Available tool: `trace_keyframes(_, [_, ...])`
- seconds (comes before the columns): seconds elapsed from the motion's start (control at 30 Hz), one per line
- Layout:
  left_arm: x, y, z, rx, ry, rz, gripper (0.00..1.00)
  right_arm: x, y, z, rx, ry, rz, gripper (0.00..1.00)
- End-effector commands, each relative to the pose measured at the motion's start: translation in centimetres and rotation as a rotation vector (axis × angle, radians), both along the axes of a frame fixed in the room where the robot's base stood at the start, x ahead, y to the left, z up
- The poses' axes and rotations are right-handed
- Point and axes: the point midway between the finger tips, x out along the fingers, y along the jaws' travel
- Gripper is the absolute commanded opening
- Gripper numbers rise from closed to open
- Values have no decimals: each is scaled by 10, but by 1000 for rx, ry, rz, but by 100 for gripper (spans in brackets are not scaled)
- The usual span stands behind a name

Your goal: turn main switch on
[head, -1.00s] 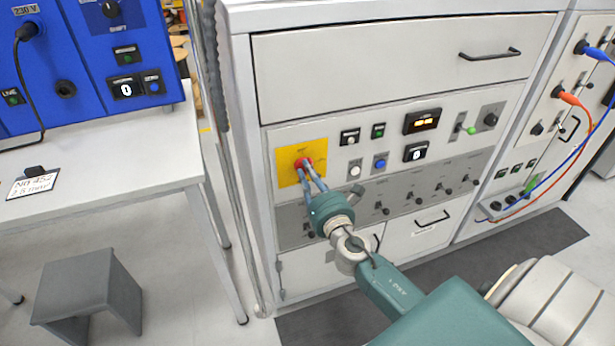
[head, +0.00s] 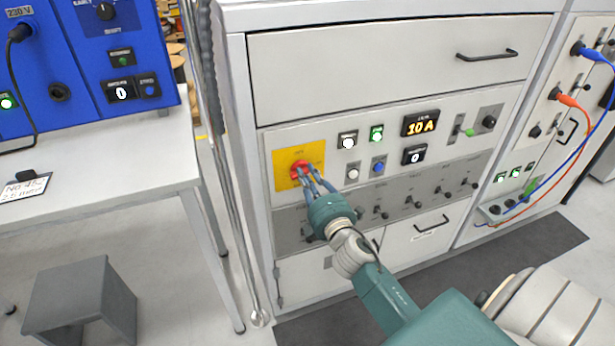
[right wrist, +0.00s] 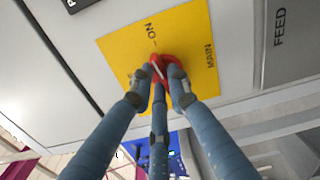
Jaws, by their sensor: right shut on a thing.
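The main switch is a red rotary knob (head: 298,168) on a yellow plate (head: 313,153) at the left of the grey cabinet's panel. In the right wrist view the red knob (right wrist: 172,66) has a white mark, and the yellow plate (right wrist: 195,40) reads "ON" and "MAIN". My right gripper (head: 308,180) is shut on the knob; its fingers also show around it in the right wrist view (right wrist: 160,78) and hide part of it. The display (head: 421,123) reads "10 A", and a green lamp (head: 377,133) and a white lamp (head: 348,142) are lit. My left gripper is not in view.
A blue machine (head: 85,60) stands on a white table (head: 110,165) at the left, with a grey stool (head: 80,295) below. Drawers with handles lie above and below the panel. Blue and orange cables (head: 580,120) hang at the right.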

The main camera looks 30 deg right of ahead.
Motion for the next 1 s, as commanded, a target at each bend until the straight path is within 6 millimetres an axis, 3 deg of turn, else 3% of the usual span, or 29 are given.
trace_keyframes(0.3, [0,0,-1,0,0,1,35,-1,0,-3,140,-30,-1,0])
trace_keyframes(0.9, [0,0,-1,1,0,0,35,-1,0,-4,175,-38,-1,0])
trace_keyframes(0.93, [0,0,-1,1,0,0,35,-1,0,-4,175,-38,-1,20])
trace_keyframes(1.0, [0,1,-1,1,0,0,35,-1,-1,-4,175,-38,-1,34])
